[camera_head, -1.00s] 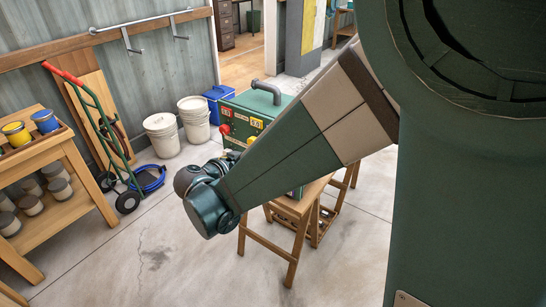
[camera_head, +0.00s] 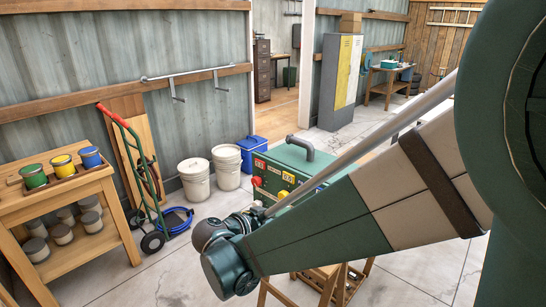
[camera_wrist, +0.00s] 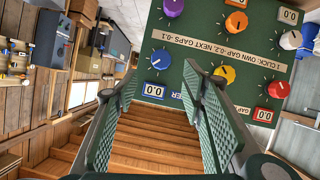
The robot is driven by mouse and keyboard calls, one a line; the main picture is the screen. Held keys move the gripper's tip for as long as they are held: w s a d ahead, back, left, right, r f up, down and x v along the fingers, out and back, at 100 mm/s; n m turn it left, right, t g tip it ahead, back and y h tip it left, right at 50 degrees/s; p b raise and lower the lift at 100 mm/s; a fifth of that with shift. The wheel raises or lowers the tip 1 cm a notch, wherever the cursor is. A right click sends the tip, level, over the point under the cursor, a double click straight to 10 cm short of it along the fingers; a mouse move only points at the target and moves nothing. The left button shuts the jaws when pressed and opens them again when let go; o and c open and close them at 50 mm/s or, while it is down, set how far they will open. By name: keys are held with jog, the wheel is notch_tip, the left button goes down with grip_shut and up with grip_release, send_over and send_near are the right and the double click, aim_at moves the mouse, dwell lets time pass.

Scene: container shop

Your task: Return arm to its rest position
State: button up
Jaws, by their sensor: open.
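My gripper (camera_wrist: 160,95) is open and empty in the wrist view, its two green ridged fingers spread apart. Beyond the fingertips is a green control panel (camera_wrist: 205,58) with purple, orange, yellow, blue and red knobs, a printed label strip and small displays, some reading 0.0. Wooden slats show between the fingers. In the head view my arm (camera_head: 335,220) reaches down to the left, its elbow end low in the picture. It partly covers the green machine (camera_head: 295,158) on a wooden stand (camera_head: 325,284). My gripper is hidden there.
A wooden bench (camera_head: 95,190) with paint cans stands at left. A hand truck (camera_head: 140,165), a blue hose coil (camera_head: 175,222), white buckets (camera_head: 195,181) and a blue cooler (camera_head: 252,150) line the wall. The floor at front left is clear.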

jog(key=s+d+n+g+y, duration=0.2)
jog(key=s+d+n+y, duration=0.2)
jog(key=s+d, duration=0.55)
jog(key=s+d+n+y, duration=0.3)
jog(key=s+y, duration=0.3)
jog(key=s, duration=0.7)
jog(key=shift+s+d+r+t, duration=0.3)
jog(key=shift+s+d+r, duration=0.05)
jog(key=shift+s+r, duration=0.05)
dwell(1.4)
